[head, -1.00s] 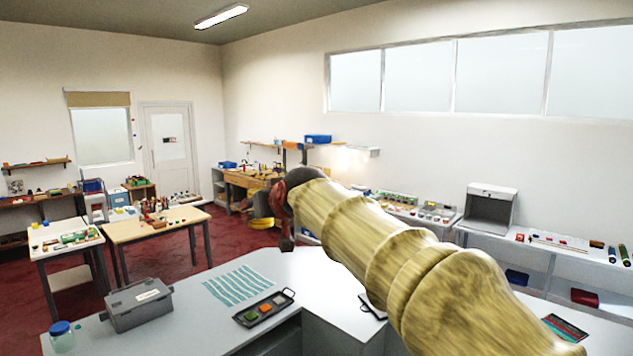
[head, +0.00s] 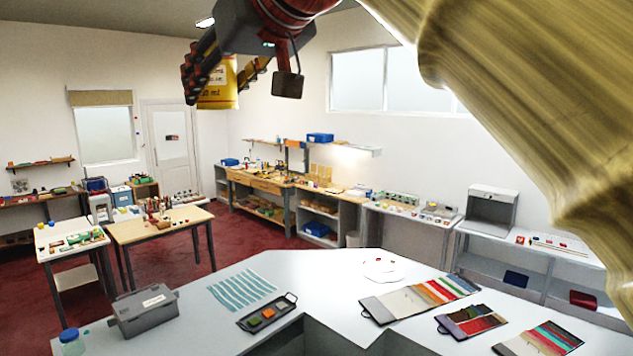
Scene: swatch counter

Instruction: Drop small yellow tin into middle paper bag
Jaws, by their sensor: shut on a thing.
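The small yellow tin (head: 219,88) is held high in the upper left of the head view, with printed lettering on its side. My gripper (head: 218,80) is shut on it, with dark fingers on both sides of the tin. The tin is up in the air, well clear of the counter (head: 330,285). No paper bag shows in this view.
My arm covers the upper right.

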